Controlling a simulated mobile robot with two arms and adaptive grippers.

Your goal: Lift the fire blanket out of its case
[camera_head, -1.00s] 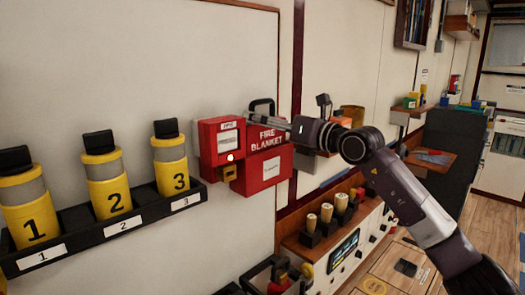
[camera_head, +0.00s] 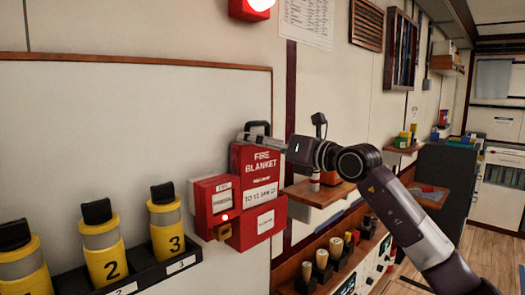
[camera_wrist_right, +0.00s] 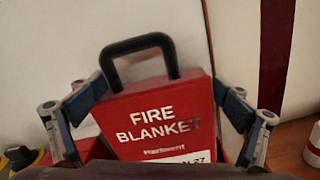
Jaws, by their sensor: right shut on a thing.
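The fire blanket (camera_head: 262,182) is a red pack with white lettering and a black handle (camera_head: 258,128). It stands upright, rising well above its red case (camera_head: 265,222) on the wall; its lower end is hidden by the case. My right gripper (camera_head: 250,138) reaches in from the right at the top of the pack. In the right wrist view the fire blanket (camera_wrist_right: 155,115) sits between the two fingers, one at each side, and the gripper is shut on it. My left gripper is not in view.
Yellow numbered canisters (camera_head: 104,250) stand in a black rack at lower left. A wooden shelf (camera_head: 320,193) is close at right.

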